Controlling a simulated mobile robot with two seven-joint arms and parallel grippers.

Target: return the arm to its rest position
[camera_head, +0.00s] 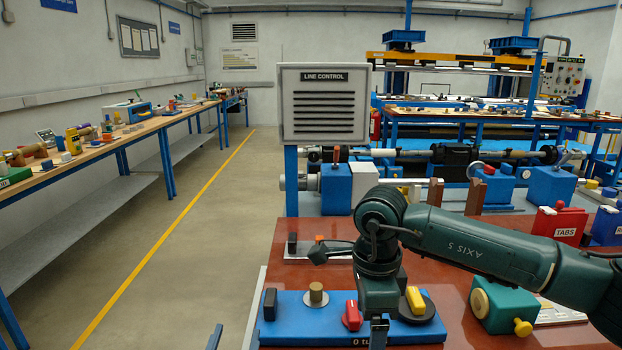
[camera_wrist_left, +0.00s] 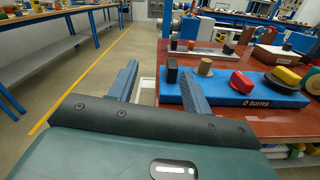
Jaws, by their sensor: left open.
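My left gripper (camera_head: 215,337) shows only as a finger piece at the bottom edge of the head view, left of the red-brown table (camera_head: 455,262). In the left wrist view its two fingers (camera_wrist_left: 158,84) stand apart with nothing between them. The gripper is open, beside the table's left edge. My right arm (camera_head: 480,245), dark green, comes in from the right and bends down over the blue panel (camera_head: 290,332). Its gripper (camera_head: 378,332) is cut off by the bottom edge, so its jaws cannot be judged.
The blue panel carries a black block (camera_head: 270,304), a brass knob (camera_head: 316,295), a red switch (camera_head: 352,316) and a yellow-handled dial (camera_head: 416,300). A green box (camera_head: 505,306) stands to the right. A line control board (camera_head: 325,105) rises behind. The aisle floor (camera_head: 190,240) is clear.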

